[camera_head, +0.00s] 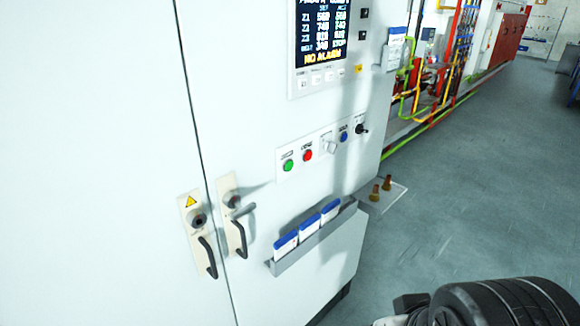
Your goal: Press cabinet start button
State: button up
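The white cabinet (240,100) fills the left and middle of the view. A button panel (322,150) on its front carries a green button (288,165), a red button (308,155), a grey knob (329,146), a blue button (344,137) and a black switch (361,129). The small labels above them are too small to read. A dark rounded part of my own arm shows at the bottom right, apart from the buttons. My gripper's fingers do not show.
A display (322,40) reads "NO ALARM" above the buttons. Two door handles (208,257) (236,232) and a document tray (310,240) stick out from the cabinet front. Pipes (425,80) stand behind at the right. Grey floor (480,180) is open at the right.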

aim_at(289, 165)
jog(key=j+z, duration=0.9)
jog(key=k+j, duration=0.05)
